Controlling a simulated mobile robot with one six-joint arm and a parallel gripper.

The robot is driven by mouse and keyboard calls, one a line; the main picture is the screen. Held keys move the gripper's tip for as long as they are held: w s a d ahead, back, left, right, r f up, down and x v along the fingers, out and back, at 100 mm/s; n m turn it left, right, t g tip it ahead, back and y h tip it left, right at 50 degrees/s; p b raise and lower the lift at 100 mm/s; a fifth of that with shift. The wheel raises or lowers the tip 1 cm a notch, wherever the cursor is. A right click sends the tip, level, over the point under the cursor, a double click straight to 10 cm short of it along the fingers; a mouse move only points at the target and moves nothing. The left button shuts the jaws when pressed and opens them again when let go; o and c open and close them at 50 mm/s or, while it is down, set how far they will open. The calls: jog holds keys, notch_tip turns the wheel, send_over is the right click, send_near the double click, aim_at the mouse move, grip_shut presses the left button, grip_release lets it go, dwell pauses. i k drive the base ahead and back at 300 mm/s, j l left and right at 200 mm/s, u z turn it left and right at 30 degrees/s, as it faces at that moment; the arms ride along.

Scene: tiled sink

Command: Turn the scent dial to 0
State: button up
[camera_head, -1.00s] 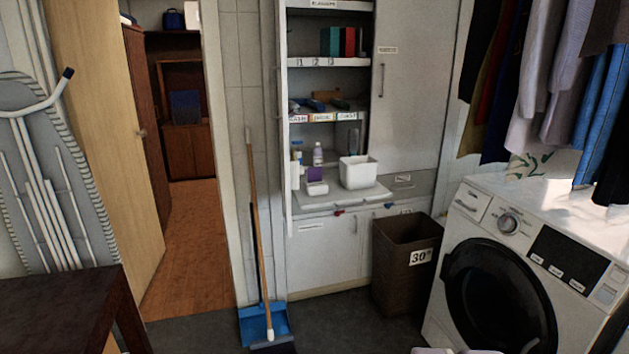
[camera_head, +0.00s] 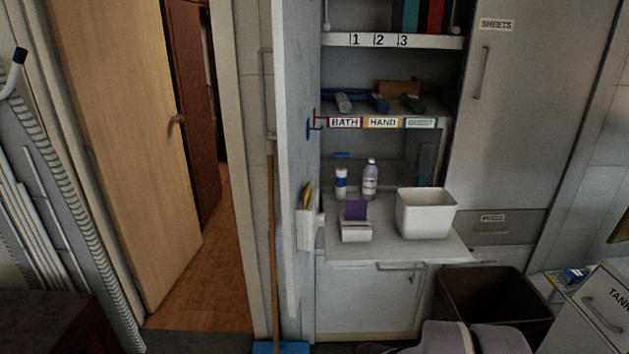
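I cannot make out a scent dial or any digits of one in the head view. A white wall-mounted holder or unit (camera_head: 307,228) with a yellow piece at its top is on the left side panel of the open cabinet. A small white box (camera_head: 356,232) with a purple piece behind it sits on the cabinet's worktop (camera_head: 400,250). No dial is readable on either. My gripper is not in view; only grey rounded parts, which look like my arm, show at the bottom edge.
A white bin (camera_head: 427,214) and two bottles (camera_head: 370,180) stand on the worktop. Labelled shelves (camera_head: 385,122) are above. A brown basket (camera_head: 494,305) is below right, near a white unit marked TANK (camera_head: 605,305). A broom handle (camera_head: 272,240) stands left of the cabinet.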

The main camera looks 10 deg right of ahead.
aim_at(320, 220)
jog(key=i+l, duration=0.1)
jog(key=j+z, duration=0.3)
jog(key=j, duration=0.35)
jog(key=j+z, duration=0.35)
jog(key=j, duration=0.3)
jog(key=k+j+z, duration=0.15)
jog(key=j+z, duration=0.15)
jog(key=j, duration=0.3)
jog(key=i+l+u, duration=0.2)
jog(key=l+u, duration=0.15)
jog(key=l, duration=0.3)
jog(key=i+l+u, duration=0.15)
jog(key=l+u, duration=0.15)
jog(key=l, duration=0.35)
jog(key=l+u, duration=0.35)
jog(key=l, duration=0.3)
jog(key=i+l+u, duration=0.1)
jog(key=i+l, duration=0.1)
